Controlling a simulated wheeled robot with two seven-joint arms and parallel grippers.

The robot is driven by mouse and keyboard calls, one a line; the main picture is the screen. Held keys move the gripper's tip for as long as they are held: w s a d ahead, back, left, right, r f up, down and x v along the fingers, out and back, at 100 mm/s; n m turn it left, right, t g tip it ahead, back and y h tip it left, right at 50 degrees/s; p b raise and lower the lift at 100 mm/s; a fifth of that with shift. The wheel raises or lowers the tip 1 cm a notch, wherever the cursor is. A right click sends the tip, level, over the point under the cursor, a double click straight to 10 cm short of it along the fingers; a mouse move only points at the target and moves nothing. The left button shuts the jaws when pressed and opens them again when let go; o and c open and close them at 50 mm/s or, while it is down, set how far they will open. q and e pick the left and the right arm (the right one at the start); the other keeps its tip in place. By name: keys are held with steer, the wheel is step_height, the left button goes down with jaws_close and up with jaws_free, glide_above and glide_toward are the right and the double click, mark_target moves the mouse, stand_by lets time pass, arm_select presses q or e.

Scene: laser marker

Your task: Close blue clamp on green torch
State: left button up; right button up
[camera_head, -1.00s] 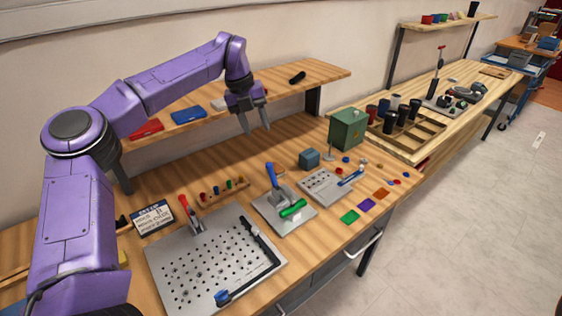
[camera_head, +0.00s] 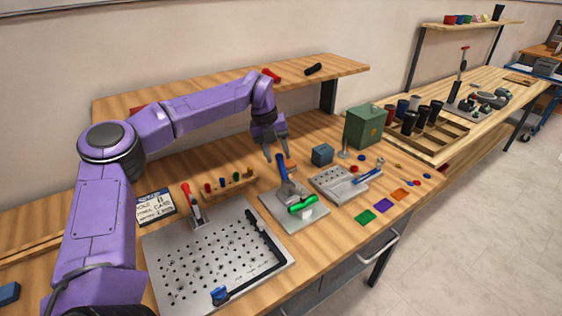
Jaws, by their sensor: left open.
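The blue clamp handle (camera_head: 283,170) stands upright, leaning slightly, on a grey metal plate (camera_head: 280,210). The green torch (camera_head: 303,204) lies across the front of this clamp. My left gripper (camera_head: 277,157) points down, open, with its fingertips at the top of the blue handle. In the picture the handle's tip lies between the two fingers; I cannot tell whether they touch it. My right gripper is not in view.
A perforated plate (camera_head: 195,262) with a red-handled clamp (camera_head: 187,193) is at the left front. A shelf (camera_head: 215,95) runs behind my arm.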

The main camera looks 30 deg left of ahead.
mark_target(286, 174)
arm_select(q)
steer(key=x, duration=0.4)
jaws_close()
steer(key=d+t+y+b, duration=0.1)
steer(key=y+b, duration=0.1)
steer(key=d+y+b, duration=0.1)
steer(key=b, duration=0.2)
steer(key=shift+s+d+f+m+t+y, duration=0.1)
steer(key=shift+s+d+m+t+y, duration=0.1)
steer(key=shift+s+m+t+y, duration=0.15)
steer(key=shift+s+d+t+y+b, duration=0.2)
steer(key=shift+d+t+y+b, duration=0.05)
steer(key=shift+y+b, duration=0.2)
steer(key=shift+r, duration=0.35)
